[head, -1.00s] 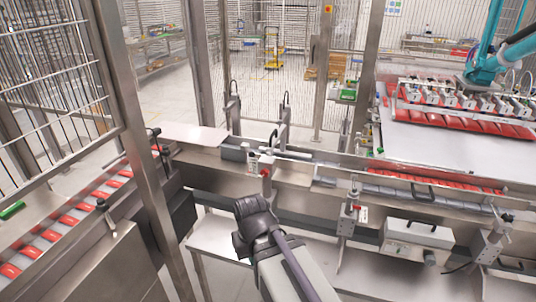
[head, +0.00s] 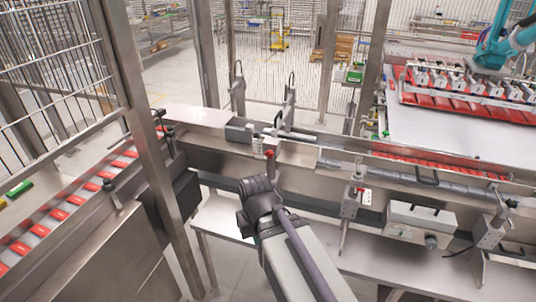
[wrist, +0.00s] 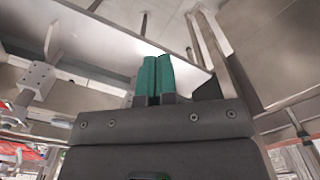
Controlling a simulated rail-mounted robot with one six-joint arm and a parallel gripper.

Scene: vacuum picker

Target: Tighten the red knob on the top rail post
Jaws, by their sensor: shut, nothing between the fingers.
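The red knob (head: 268,154) sits on a small post with a pale block on the rail, left of centre in the head view. A second red knob (head: 360,189) shows on a bracket further right and lower. My gripper's two green fingers (wrist: 156,76) are pressed together and empty in the wrist view. In the head view my dark wrist is just below the first red knob, and the fingers are hidden behind it. I cannot tell the gap in depth to the knob. No red knob is clear in front of the fingers in the wrist view.
A metal conveyor rail (head: 220,158) runs across the middle. A grey control box (head: 419,222) hangs at right. A steel fence post (head: 150,150) stands at left beside a conveyor with red packs (head: 68,214). A teal robot arm (head: 495,48) is above red trays at upper right.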

